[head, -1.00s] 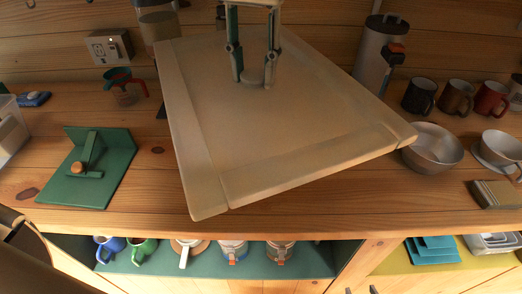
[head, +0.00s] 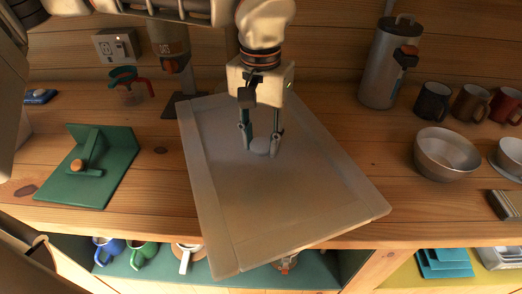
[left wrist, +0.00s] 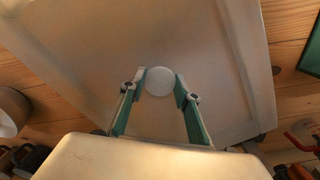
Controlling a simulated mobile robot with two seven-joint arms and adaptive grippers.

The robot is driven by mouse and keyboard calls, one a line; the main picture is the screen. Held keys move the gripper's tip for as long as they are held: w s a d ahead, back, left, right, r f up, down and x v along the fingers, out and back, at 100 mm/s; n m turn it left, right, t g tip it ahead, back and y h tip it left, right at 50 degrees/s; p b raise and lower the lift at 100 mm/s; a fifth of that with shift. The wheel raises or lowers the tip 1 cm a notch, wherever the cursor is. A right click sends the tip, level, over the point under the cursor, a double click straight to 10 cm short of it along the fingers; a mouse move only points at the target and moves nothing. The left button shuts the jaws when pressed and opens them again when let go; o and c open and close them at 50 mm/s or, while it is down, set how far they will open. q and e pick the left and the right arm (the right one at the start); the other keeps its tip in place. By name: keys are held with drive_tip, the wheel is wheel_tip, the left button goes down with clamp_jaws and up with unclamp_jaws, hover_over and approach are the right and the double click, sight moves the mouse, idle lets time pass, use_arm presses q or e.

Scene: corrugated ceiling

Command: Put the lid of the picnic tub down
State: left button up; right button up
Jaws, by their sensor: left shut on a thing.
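The lid is a large, pale, flat rectangular panel (head: 320,215) with a raised border and a small round knob (head: 262,147). My left gripper (head: 262,143) comes down from above and is shut on the knob. In the left wrist view the two green fingers (left wrist: 160,88) stand either side of the pale knob (left wrist: 160,81), with the lid (left wrist: 90,45) spread behind. The lid is turned askew, and its front corner shows past the counter's front edge. I cannot tell whether it touches the counter. No tub can be made out. My right gripper is not in view.
A green stand (head: 105,165) is left of the lid. A coffee grinder (head: 170,50) and red-handled jug (head: 130,88) are behind it. A steel flask (head: 390,62), bowl (head: 446,153) and several mugs (head: 470,102) stand right. Bare counter (head: 365,150) lies between lid and bowl.

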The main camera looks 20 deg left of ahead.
sight(261, 145)
use_arm(q)
wheel_tip(261, 145, down, 3)
drive_tip(key=shift+f, duration=0.2)
drive_tip(key=shift+r, duration=0.1)
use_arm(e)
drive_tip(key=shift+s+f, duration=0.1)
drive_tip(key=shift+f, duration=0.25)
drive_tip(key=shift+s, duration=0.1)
use_arm(q)
drive_tip(key=o, duration=1.2)
drive_tip(key=shift+f, duration=0.2)
drive_tip(key=shift+c, duration=0.2)
drive_tip(key=shift+o, duration=0.4)
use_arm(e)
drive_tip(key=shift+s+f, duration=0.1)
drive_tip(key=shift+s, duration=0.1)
